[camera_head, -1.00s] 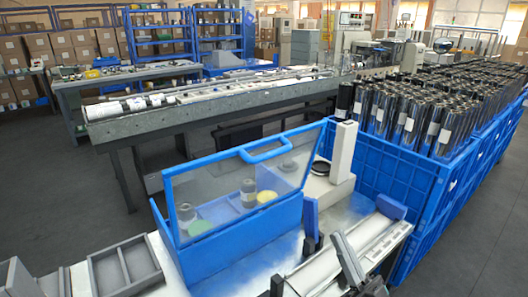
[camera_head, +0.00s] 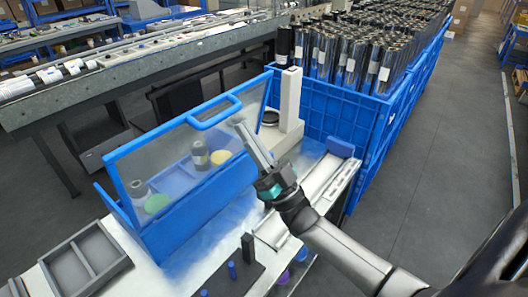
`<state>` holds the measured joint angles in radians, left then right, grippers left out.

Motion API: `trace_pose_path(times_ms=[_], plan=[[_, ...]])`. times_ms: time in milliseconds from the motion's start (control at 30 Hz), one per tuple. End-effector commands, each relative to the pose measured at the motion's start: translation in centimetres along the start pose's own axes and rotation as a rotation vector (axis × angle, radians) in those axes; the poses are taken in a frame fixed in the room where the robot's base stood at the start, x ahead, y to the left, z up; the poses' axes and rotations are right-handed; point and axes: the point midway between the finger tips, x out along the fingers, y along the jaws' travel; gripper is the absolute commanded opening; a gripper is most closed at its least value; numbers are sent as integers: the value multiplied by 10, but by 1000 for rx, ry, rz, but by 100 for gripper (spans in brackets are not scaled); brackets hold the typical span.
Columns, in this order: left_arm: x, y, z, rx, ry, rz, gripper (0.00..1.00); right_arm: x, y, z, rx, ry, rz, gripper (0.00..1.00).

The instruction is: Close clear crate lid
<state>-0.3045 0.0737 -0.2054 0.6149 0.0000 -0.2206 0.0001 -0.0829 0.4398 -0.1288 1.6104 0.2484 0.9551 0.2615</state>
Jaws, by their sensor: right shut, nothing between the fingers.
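The blue crate (camera_head: 205,205) stands on the table. Its clear lid (camera_head: 165,160), with a blue frame and a blue handle (camera_head: 217,112) on its upper edge, is raised and tilted. Jars and green and yellow round items show through the lid. My right gripper (camera_head: 239,123) comes in from the lower right. Its fingers are together and empty, pointing up and left beside the right part of the lid, just below and right of the handle. I cannot tell whether the fingertips touch the lid. My left gripper is not in view.
A grey divided tray (camera_head: 85,262) lies at the lower left. A white upright device (camera_head: 290,100) stands right of the crate. Large blue bins (camera_head: 345,125) of wrapped rolls stand behind. Small dark and blue pegs (camera_head: 248,246) stand in front. The floor at right is clear.

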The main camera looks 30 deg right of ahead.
Motion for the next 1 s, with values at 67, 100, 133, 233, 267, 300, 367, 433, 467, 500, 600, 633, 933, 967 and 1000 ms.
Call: trace_pose_path(times_ms=[67, 100, 133, 233, 267, 300, 367, 433, 467, 500, 600, 633, 933, 967, 1000], plan=[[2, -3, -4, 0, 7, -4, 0, 6, 0, 8, 0, 1, 1, 0], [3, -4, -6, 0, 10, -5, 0, 9, 0, 12, 1, 0, 1, 0], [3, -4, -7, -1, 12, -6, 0, 11, 0, 14, 1, -1, 2, 0], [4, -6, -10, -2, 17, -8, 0, 15, 0, 18, 1, -1, 2, 0], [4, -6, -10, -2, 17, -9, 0, 16, 0, 19, 0, -1, 2, 0], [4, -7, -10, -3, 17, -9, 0, 17, 0, 20, 0, -1, 1, 0], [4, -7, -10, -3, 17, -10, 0, 18, 0, 22, 0, -2, 1, 0], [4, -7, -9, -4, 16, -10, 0, 19, 0, 22, 0, -2, 1, 0], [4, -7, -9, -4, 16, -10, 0, 19, 0, 22, 0, -2, 1, 0], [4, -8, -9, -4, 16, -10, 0, 19, 0, 22, 0, -2, 1, 0], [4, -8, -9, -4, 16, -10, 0, 19, 0, 22, 0, -2, 1, 0], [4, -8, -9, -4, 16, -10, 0, 19, 0, 22, 0, -2, 1, 0], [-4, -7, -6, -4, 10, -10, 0, 27, 0, 22, 1, -26, 1, 0], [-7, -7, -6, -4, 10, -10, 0, 29, 0, 22, 1, -34, 1, 0], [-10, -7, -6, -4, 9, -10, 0, 33, 0, 23, 1, -45, 0, 0]])
